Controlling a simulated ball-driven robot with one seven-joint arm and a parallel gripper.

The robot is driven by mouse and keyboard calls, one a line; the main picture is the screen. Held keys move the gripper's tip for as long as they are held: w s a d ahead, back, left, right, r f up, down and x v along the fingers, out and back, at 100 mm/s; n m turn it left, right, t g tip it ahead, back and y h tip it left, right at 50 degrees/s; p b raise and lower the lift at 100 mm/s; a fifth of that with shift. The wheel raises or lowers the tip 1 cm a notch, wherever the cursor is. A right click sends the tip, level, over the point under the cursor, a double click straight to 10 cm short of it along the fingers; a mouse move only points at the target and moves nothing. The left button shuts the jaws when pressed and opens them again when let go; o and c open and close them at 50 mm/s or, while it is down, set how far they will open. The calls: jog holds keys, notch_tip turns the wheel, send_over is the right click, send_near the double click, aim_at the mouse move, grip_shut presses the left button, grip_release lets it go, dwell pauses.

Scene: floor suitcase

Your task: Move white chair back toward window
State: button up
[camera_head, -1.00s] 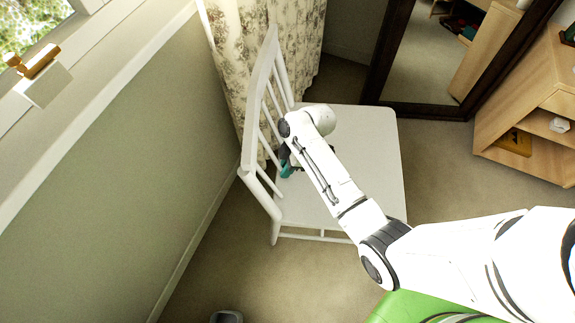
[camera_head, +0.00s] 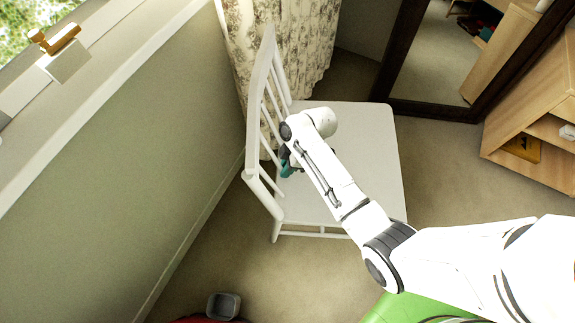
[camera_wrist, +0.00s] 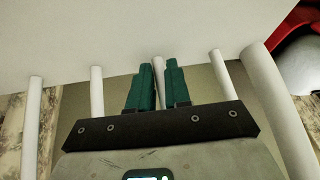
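The white chair (camera_head: 355,142) stands upright on the carpet, its slatted back on the left, near the wall and curtain. My gripper (camera_head: 287,168) is at the inner side of the backrest, partly hidden by my arm. In the wrist view, the two green fingers (camera_wrist: 157,85) are close together on either side of one white back spindle (camera_wrist: 158,72) and look closed on it. The chair's white surface (camera_wrist: 140,35) fills the top of that view. The window (camera_head: 30,22) is at the upper left, above a pale sill.
A floral curtain (camera_head: 300,50) hangs behind the chair. A dark-framed mirror (camera_head: 430,108) and a wooden shelf (camera_head: 530,110) stand at the right. A small grey bin (camera_head: 223,305) and something red are at the bottom. Carpet is clear below the chair.

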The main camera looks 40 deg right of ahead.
jog(key=o, duration=0.5)
jog(key=p+v, duration=0.2)
jog(key=v, duration=0.9)
jog(key=shift+p, duration=0.35)
jog(key=s+a+r+m+h+p, duration=0.1)
jog(key=s+r+m+p, duration=0.2)
jog(key=s+r, duration=0.2)
jog(key=s+a+r+m+h+p, duration=0.1)
jog(key=s+r+m+h+p, duration=0.1)
jog(key=s, duration=0.5)
jog(key=s+a+r+m+h+p, duration=0.1)
jog(key=s+r+m+p, duration=0.4)
jog(key=r, duration=0.3)
jog(key=shift+s+a+r+g, duration=0.2)
jog(key=shift+s+r+g, duration=0.2)
jog(key=shift+s, duration=0.15)
